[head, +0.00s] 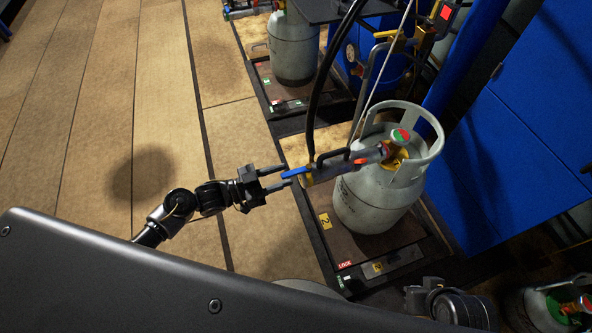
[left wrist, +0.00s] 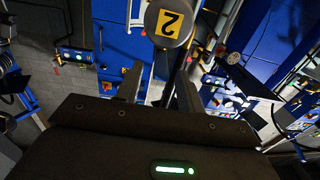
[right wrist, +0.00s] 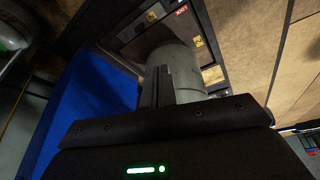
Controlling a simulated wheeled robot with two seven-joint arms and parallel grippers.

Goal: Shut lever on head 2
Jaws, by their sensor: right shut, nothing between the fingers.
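Head 2 (head: 330,169) is a grey-and-yellow filling head fixed on the valve of a grey gas cylinder (head: 375,205). Its blue lever (head: 297,172) points left toward my left gripper (head: 279,178). That gripper is open, its two fingers spread on either side of the lever's tip line, with no clear contact. In the left wrist view a round grey end with a yellow "2" label (left wrist: 172,22) shows beyond the open fingers (left wrist: 158,88). My right gripper (head: 425,290) is low at the right; its fingers are together and empty in the right wrist view (right wrist: 164,75).
The cylinder stands on a dark scale platform (head: 330,245) with a "2" label. A black hose (head: 318,90) rises from the head. A second cylinder (head: 293,45) stands behind, and blue panels (head: 530,130) are at right. The floor at left is clear.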

